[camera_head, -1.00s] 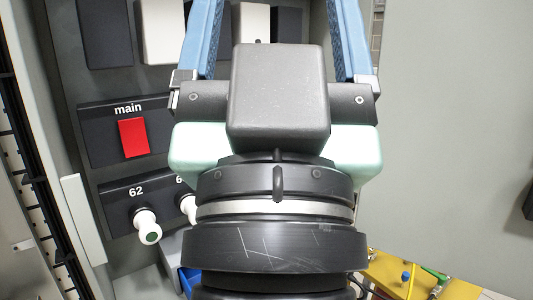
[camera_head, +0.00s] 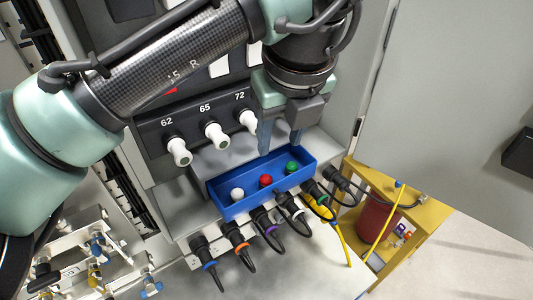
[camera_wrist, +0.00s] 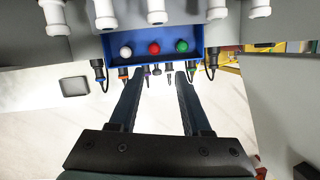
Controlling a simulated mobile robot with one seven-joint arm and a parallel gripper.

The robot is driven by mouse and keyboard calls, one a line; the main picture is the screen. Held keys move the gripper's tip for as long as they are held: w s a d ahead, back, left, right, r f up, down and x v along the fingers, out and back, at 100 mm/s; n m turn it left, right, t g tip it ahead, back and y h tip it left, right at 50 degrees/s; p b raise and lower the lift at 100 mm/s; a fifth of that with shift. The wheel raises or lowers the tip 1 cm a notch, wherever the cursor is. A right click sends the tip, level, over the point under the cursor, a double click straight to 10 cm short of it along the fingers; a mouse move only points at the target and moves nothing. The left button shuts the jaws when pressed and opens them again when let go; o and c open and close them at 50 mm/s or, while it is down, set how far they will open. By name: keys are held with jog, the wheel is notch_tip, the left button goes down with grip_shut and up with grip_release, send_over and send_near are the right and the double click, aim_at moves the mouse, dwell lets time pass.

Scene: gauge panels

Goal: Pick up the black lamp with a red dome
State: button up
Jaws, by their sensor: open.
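The lamp with a red dome (camera_head: 265,181) is in the blue tray, between a lamp with a white dome (camera_head: 237,194) and a lamp with a green dome (camera_head: 292,167). Only its dome shows clearly; its black body is hard to make out. It also shows in the wrist view (camera_wrist: 154,48), in the middle of the tray. My gripper (camera_head: 281,150) is open and empty, its blue fingers pointing down above the back of the tray's right part. In the wrist view, the fingers (camera_wrist: 159,80) are apart, with the red dome beyond the gap between them.
The blue tray (camera_head: 228,213) sits on a grey ledge. White knobs labelled 62 (camera_head: 178,151), 65 (camera_head: 216,135) and 72 (camera_head: 249,121) stick out behind it. Several black cable plugs (camera_head: 236,235) line its front. A yellow stand (camera_head: 410,222) is to the right.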

jog(key=p, duration=0.3)
send_over(266, 178)
jog(key=s, duration=0.2)
jog(key=f, duration=0.7)
jog(key=shift+w+d+f, duration=0.1)
jog(key=shift+d+f, duration=0.1)
jog(key=p+x, duration=0.3)
jog(key=x, duration=0.1)
jog(key=shift+w+f, duration=0.1)
jog(key=shift+f, duration=0.05)
jog(key=shift+w+f, duration=0.15)
jog(key=shift+f, duration=0.4)
grip_shut()
